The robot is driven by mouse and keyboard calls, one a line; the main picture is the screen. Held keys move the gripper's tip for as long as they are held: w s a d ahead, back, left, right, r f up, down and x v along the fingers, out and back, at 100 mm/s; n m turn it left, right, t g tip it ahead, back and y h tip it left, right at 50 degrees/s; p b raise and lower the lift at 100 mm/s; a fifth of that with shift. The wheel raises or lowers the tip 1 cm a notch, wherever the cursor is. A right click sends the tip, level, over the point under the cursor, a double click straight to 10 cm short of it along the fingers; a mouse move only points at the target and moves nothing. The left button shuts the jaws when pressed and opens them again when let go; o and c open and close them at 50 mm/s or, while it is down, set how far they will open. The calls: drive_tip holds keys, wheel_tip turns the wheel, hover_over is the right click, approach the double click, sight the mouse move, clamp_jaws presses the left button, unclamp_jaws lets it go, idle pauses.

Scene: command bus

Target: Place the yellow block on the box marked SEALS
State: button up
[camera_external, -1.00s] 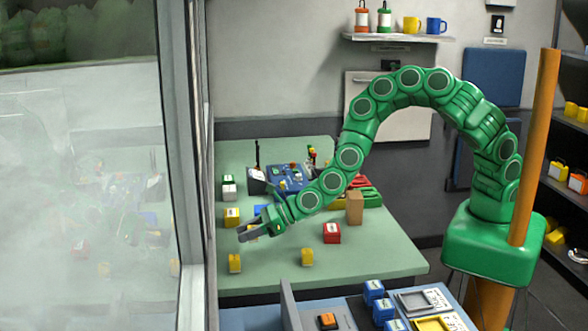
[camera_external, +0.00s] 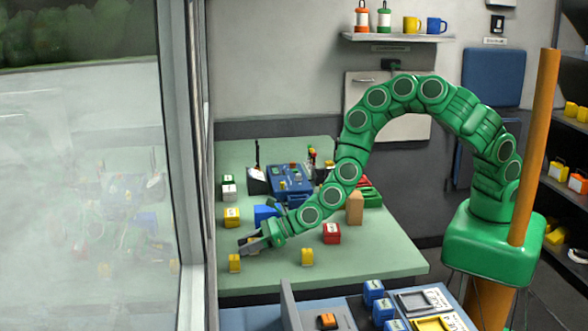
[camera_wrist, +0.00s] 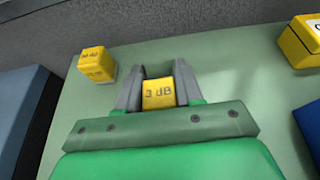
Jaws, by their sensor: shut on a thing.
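My gripper (camera_wrist: 158,92) is shut on a yellow block (camera_wrist: 159,94) marked "3 dB", held between its two grey fingers. In the external view my gripper (camera_external: 249,243) is low over the green table, at its near left part. I cannot tell whether the held block still touches the table. I cannot read SEALS on any box. Labelled boxes on the table include a yellow one (camera_external: 232,217), a red one (camera_external: 331,233) and a white one (camera_external: 229,192). The yellow box also shows at the upper right of the wrist view (camera_wrist: 297,46), its label cut off.
A second yellow block (camera_wrist: 96,65) stands just left of my fingers, and also shows in the external view (camera_external: 235,263). Another yellow block (camera_external: 307,257) stands to the right. The table's near right is clear.

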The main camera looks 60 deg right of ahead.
drive_tip(key=o, duration=1)
drive_tip(key=shift+s+d+r, duration=0.25)
drive_tip(key=shift+s+d, duration=0.2)
drive_tip(key=shift+d, duration=0.1)
drive_tip(key=shift+v, duration=3.15)
drive_tip(key=shift+s+a+r, duration=0.1)
